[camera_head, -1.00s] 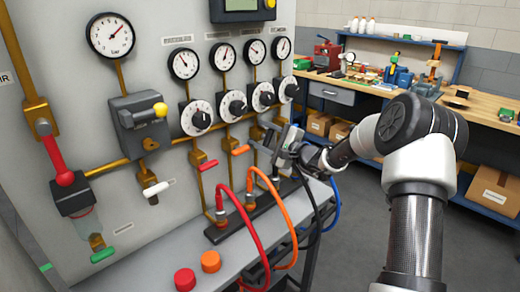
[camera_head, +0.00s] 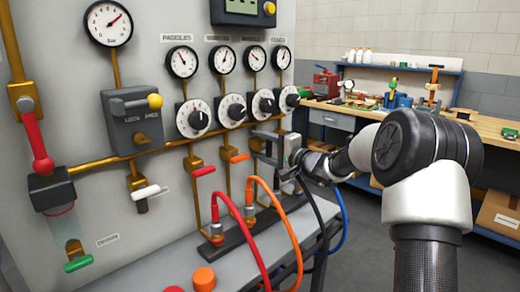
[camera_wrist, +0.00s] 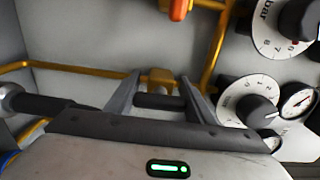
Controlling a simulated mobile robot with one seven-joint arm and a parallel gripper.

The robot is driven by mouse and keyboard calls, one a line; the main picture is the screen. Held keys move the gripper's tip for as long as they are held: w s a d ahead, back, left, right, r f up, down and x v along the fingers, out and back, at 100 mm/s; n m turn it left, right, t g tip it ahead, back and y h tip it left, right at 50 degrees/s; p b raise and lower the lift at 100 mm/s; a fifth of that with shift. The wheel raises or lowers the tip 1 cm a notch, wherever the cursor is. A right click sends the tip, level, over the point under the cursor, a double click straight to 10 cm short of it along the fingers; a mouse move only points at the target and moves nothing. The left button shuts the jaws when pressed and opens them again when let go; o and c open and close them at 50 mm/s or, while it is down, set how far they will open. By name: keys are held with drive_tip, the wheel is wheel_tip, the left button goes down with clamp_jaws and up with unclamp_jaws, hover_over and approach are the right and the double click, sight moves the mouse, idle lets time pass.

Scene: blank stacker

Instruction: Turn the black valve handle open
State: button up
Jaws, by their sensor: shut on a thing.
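The black valve handle (camera_wrist: 158,101) shows in the wrist view as a short dark bar in front of a brass valve body (camera_wrist: 160,77). My gripper (camera_wrist: 160,88) has one finger on each side of the bar and is shut on it. In the head view my gripper (camera_head: 262,148) is at the panel, right of the orange valve handle (camera_head: 239,158) and below the right-hand dials. There the black handle is mostly hidden by the fingers. How far the valve is turned cannot be told.
A red handle (camera_head: 203,171) is further left. Black dial knobs (camera_head: 266,104) sit just above. A red hose (camera_head: 240,215), an orange hose (camera_head: 285,215), a black hose (camera_head: 318,215) and a blue hose (camera_head: 342,225) loop below. A workbench (camera_head: 455,125) stands behind at right.

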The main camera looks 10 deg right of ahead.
drive_tip(key=shift+d, duration=0.1)
drive_tip(key=o, duration=1.1)
drive_tip(key=shift+c, duration=0.2)
drive_tip(key=p+v, duration=0.1)
drive_tip(key=v, duration=1.6)
drive_tip(key=shift+s+p, duration=0.15)
drive_tip(key=shift+p, duration=0.25)
